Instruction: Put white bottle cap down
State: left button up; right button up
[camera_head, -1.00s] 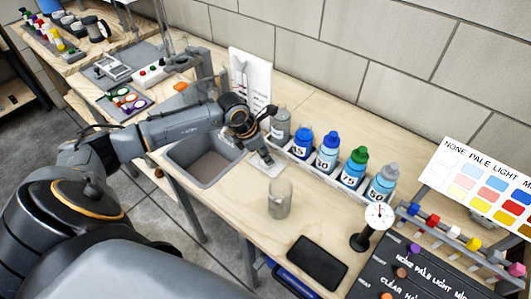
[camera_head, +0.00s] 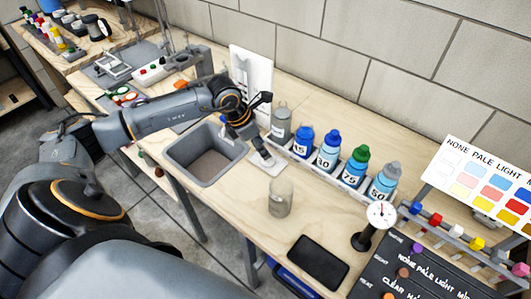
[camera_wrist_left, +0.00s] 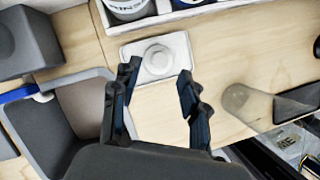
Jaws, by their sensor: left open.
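The white bottle cap (camera_wrist_left: 157,60) is a small round white piece. It rests on a flat white pad (camera_wrist_left: 183,48) on the wooden bench, and shows between my fingers in the left wrist view. My left gripper (camera_wrist_left: 158,74) is open, with one finger on each side of the cap and visible gaps between. In the head view my left gripper (camera_head: 256,148) points down over the pad (camera_head: 263,163), and the cap is too small or hidden to make out there. My right gripper is not in view.
A grey basin (camera_head: 206,153) is sunk in the bench left of the pad. A grey bottle (camera_head: 280,124) and several numbered bottles stand in a white rack behind. A clear beaker (camera_head: 279,198) and a black flat device (camera_head: 318,262) are in front to the right.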

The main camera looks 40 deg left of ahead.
pick_arm(q)
jog(key=b+v, duration=0.1)
jog(key=v, duration=0.6)
jog(key=shift+r, duration=0.35)
jog(key=shift+s+f, duration=0.1)
jog(key=shift+s, duration=0.05)
